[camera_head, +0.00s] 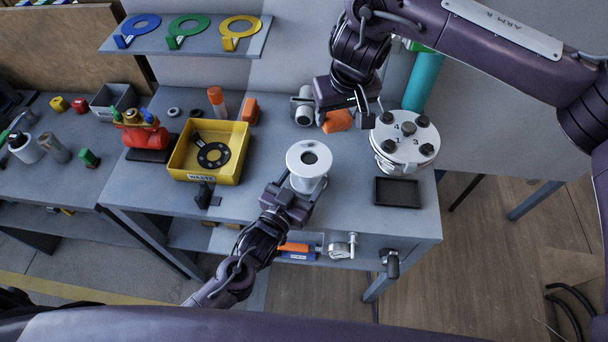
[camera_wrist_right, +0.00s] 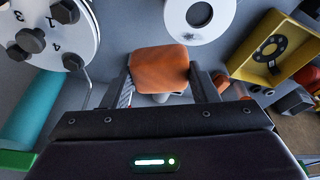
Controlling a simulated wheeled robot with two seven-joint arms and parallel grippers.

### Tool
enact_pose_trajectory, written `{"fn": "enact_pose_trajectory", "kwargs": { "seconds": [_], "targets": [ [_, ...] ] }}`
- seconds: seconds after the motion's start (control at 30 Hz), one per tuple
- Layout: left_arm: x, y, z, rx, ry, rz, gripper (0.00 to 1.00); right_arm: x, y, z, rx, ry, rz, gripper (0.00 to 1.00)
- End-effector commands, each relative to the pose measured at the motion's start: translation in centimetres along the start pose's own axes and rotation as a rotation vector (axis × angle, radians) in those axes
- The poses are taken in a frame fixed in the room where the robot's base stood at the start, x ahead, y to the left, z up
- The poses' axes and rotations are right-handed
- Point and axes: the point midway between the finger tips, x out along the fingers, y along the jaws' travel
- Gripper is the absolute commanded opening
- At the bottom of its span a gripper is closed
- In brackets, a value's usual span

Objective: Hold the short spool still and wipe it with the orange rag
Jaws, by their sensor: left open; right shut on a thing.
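The short spool (camera_head: 309,157), white with a round flange and a dark bore, stands upright on the bench. Its flange also shows at the top of the right wrist view (camera_wrist_right: 180,28). My left gripper (camera_head: 297,193) is open at the spool's near side, low by its body; whether the fingers touch it is hidden. My right gripper (camera_head: 345,108) is shut on the orange rag (camera_head: 338,121), behind and to the right of the spool, apart from it.
A white flange with numbered bolts (camera_head: 408,137) stands right of the spool, behind a black tray (camera_head: 398,192). A yellow waste bin (camera_head: 237,175) holding a dark ring is on the left. A grey-white fitting (camera_head: 304,106) lies behind. Bare bench lies between bin and spool.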

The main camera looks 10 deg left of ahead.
Motion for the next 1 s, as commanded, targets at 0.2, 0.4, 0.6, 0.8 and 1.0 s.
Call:
{"fn": "enact_pose_trajectory", "kwargs": {
  "seconds": [0.2, 0.4, 0.6, 0.8, 1.0],
  "targets": [
    [-0.28, -0.03, -0.01, 0.001, 0.0, 0.0, 0.69, -0.21, 0.0, -0.06, 0.0, 0.0, 0.0, 0.35],
    [-0.27, -0.02, -0.02, 0.001, 0.0, 0.0, 0.69, -0.2, 0.0, -0.06, 0.0, 0.0, 0.0, 0.35],
    [-0.05, -0.01, -0.03, 0.0, 0.001, 0.0, 0.69, -0.18, 0.0, -0.05, 0.0, 0.0, 0.0, 0.35],
    [0.56, -0.02, -0.04, 0.001, 0.001, 0.0, 0.69, -0.15, 0.0, -0.05, 0.0, 0.0, 0.0, 0.35],
    [0.55, -0.01, -0.03, 0.001, 0.001, 0.0, 0.66, -0.15, 0.0, -0.05, 0.0, 0.0, 0.0, 0.35]
  ]
}}
